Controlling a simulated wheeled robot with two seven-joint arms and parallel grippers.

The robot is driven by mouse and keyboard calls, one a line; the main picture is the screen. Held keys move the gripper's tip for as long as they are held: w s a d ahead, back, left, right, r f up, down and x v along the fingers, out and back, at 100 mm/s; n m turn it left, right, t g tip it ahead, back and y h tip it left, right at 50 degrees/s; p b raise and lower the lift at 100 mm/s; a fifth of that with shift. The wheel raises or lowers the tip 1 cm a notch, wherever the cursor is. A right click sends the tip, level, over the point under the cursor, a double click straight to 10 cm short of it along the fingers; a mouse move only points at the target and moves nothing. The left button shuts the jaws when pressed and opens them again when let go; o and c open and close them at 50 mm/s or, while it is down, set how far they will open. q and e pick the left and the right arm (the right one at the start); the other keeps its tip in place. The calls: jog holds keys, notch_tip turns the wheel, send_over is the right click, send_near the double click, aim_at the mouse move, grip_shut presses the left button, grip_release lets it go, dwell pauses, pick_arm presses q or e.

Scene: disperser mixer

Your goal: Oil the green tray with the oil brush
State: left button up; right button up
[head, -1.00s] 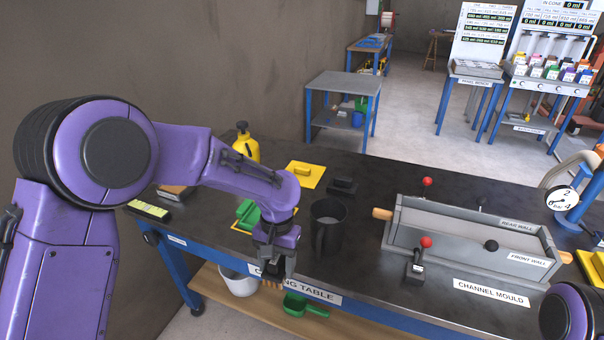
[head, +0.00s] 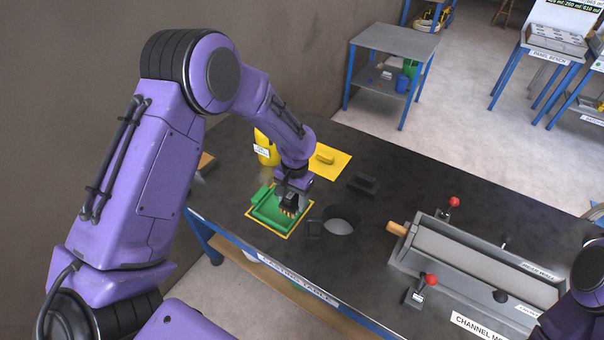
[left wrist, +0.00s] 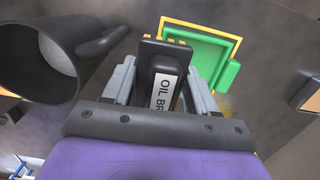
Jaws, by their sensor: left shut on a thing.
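The green tray (head: 265,212) lies inside a yellow outline on the dark table, left of the black mug. It also shows in the left wrist view (left wrist: 205,52), partly hidden by the brush. My left gripper (head: 290,200) is shut on the oil brush (left wrist: 164,62), whose black body carries a white "OIL BR..." label. In the head view the brush's tan bristles show low over the tray's right part; I cannot tell whether they touch it. Of my right arm only a purple link shows at the right edge; its gripper is out of view.
The black mug (head: 341,215) with grey contents stands just right of the tray. A yellow bottle (head: 265,150), a yellow mat (head: 335,165) with a yellow block, and a small black block (head: 364,183) lie behind. The channel mould (head: 470,262) fills the right side.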

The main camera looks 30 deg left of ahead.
pick_arm(q)
jog(key=w+f, duration=0.1)
jog(key=w+f+b, duration=0.1)
jog(key=w, duration=0.1)
jog(key=w+a+f, duration=0.1)
jog(key=shift+w+f+b, duration=0.3)
jog(key=shift+w+b, duration=0.05)
jog(key=shift+w, duration=0.05)
jog(key=shift+s+a+f+b, duration=0.1)
jog(key=shift+a+f+b, duration=0.1)
jog(key=shift+a+b, duration=0.15)
jog(key=s+a+b, duration=0.1)
jog(key=s+a+f+b, duration=0.1)
jog(key=shift+b, duration=0.4)
jog(key=f, duration=0.1)
jog(key=w+a+f+b, duration=0.1)
jog(key=f+b, duration=0.1)
jog(key=f, duration=0.1)
jog(key=shift+w+a, duration=0.25)
jog(key=shift+s+f, duration=0.1)
jog(key=shift+f, duration=0.2)
jog(key=shift+s, duration=0.25)
jog(key=shift+f, duration=0.1)
pick_arm(e)
notch_tip(320, 180, down, 8)
jog(key=w, duration=0.1)
jog(key=shift+w+r, duration=0.15)
